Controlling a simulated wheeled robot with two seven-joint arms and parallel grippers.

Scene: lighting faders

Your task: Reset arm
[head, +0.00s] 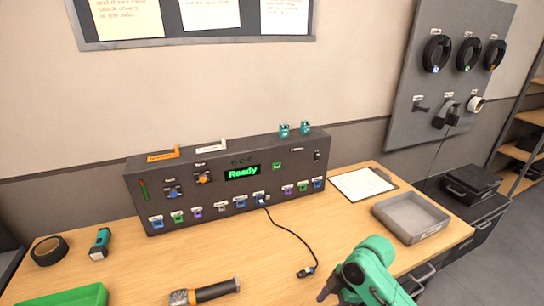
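My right arm (372,270), teal with dark parts, comes in at the bottom right over the front of the table. Its gripper (326,292) is only partly visible at the bottom edge, and I cannot tell whether it is open or shut. My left gripper is not in view. A dark control console (148,192) stands at the back of the table with its green display (242,173) reading "Ready". A row of small coloured connectors runs along its lower front. A black cable (290,230) runs from one of them to a loose plug (306,271) on the table, left of my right arm.
A grey tray (436,234) and a clipboard (362,183) lie at the right. A torch-like teal item (100,244), a black roll (48,251), a green block (70,297) and an orange-and-black handled tool (215,291) lie at the left. The table middle is mostly clear.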

